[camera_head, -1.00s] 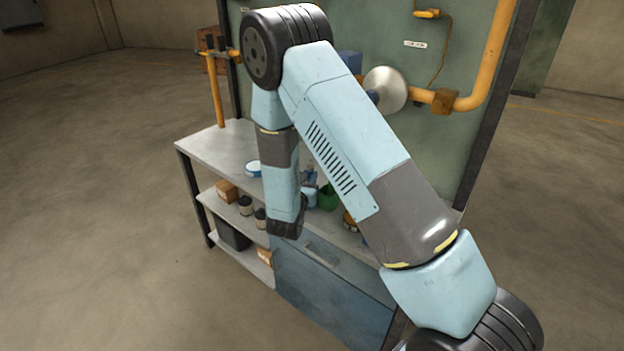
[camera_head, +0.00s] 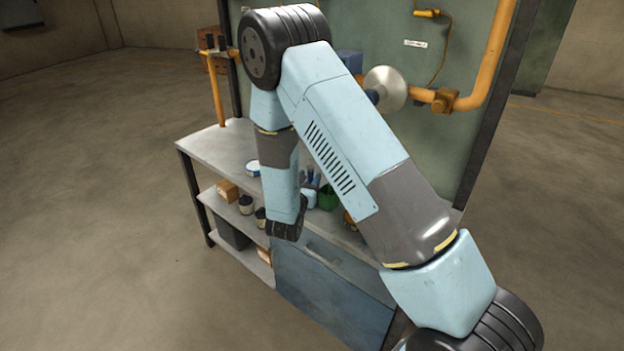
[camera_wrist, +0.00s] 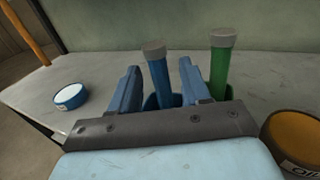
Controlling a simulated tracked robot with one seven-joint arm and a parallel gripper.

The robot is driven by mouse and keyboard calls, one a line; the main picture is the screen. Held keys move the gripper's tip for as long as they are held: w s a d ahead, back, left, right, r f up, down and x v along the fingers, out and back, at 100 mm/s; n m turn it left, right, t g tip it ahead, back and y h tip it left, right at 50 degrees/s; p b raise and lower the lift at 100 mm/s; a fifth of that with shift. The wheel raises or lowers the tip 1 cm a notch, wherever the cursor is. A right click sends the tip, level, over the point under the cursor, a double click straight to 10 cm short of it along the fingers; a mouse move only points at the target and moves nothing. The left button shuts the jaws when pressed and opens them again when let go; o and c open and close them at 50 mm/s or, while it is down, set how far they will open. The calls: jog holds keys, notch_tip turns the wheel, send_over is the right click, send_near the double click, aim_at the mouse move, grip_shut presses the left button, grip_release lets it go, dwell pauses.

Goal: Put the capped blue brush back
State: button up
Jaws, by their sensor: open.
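The blue brush (camera_wrist: 158,75) with a grey cap stands nearly upright in the wrist view, cap up. Its lower end goes down into a dark blue holder (camera_wrist: 151,101), mostly hidden by my gripper. My gripper (camera_wrist: 160,66) is open, with one blue finger on each side of the brush. I cannot tell whether either finger touches it. In the head view my arm hides most of this area.
A green brush (camera_wrist: 221,68) with a grey cap stands in a green holder just right of my right finger. A blue-rimmed tin (camera_wrist: 70,96) sits at the left of the bench (camera_head: 222,148). An orange-topped oil tin (camera_wrist: 297,138) is close at the right.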

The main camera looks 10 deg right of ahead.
jog(key=v, duration=1.1)
jog(key=s+d+r+m+g+h, duration=0.3)
jog(key=s+d+r+m+g, duration=0.3)
jog(key=d+r+m, duration=0.4)
jog(key=s+d+r+m+g+h, duration=0.3)
jog(key=d+r+m+g, duration=0.5)
jog(key=d, duration=0.4)
jog(key=s+a+r+m+t+y, duration=0.1)
jog(key=s+r+m+t+y, duration=0.2)
jog(key=s+r+m+y, duration=0.9)
jog(key=s+r+m, duration=0.1)
jog(key=s, duration=0.3)
jog(key=shift+s+r+m+y, duration=0.15)
jog(key=shift+r+m+y, duration=0.15)
jog(key=shift+y, duration=0.1)
jog(key=shift+f, duration=0.1)
